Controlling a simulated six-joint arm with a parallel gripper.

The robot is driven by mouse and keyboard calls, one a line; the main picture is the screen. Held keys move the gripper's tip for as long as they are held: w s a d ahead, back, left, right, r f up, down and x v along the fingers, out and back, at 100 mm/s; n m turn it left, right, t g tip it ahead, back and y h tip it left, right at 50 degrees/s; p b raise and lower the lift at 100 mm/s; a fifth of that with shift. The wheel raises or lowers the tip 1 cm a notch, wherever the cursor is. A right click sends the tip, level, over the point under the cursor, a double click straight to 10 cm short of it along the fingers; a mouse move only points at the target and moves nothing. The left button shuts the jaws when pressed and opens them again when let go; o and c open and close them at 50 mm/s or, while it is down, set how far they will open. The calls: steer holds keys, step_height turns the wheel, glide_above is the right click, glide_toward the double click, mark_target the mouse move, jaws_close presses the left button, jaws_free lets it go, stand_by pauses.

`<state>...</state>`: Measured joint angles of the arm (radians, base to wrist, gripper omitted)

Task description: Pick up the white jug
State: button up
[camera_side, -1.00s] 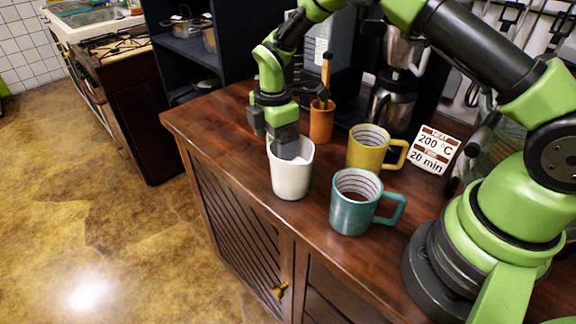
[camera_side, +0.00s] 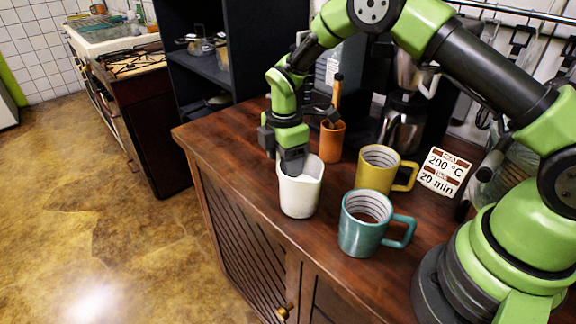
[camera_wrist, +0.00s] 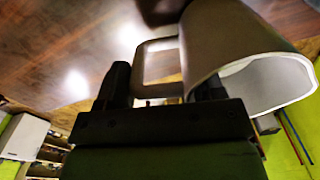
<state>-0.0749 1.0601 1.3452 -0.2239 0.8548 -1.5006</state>
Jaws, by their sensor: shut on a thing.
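The white jug (camera_side: 299,192) stands upright on the brown wooden counter, left of two mugs. My gripper (camera_side: 292,163) reaches down to it from above, with its fingers at the rim. In the wrist view the jug (camera_wrist: 225,45) fills the upper right, its opening facing right. Its squared handle (camera_wrist: 150,60) shows between my gripper's fingers (camera_wrist: 162,88). My gripper is shut on the jug. I cannot tell exactly which part of the wall or handle the fingers press. No gap under the jug shows.
A teal mug (camera_side: 362,234) and a yellow mug (camera_side: 375,178) stand close to the jug's right. A brown utensil holder (camera_side: 332,142) is behind it. A sign (camera_side: 443,172) stands farther right. The counter left of the jug is clear up to its edge.

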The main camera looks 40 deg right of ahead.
steer(key=shift+r, duration=4.9)
steer(key=shift+r, duration=0.1)
steer(key=shift+s+d+r+m, duration=0.1)
steer(key=shift+s+r+m, duration=0.1)
steer(key=shift+m, duration=0.1)
steer(key=s+d+r+m, duration=0.5)
steer(key=s+d+m, duration=0.2)
steer(key=s+m, duration=0.1)
steer(key=s+d+r+m, duration=0.5)
steer(key=s+d+m, duration=0.3)
steer(key=s+m, duration=0.1)
steer(key=s+d+r+m, duration=0.5)
steer(key=s+d+m, duration=0.2)
steer(key=s+m, duration=0.2)
steer(key=shift+s+d, duration=0.4)
steer(key=shift+s, duration=0.7)
steer(key=shift+w+a+f, duration=0.1)
steer(key=shift+f, duration=0.05)
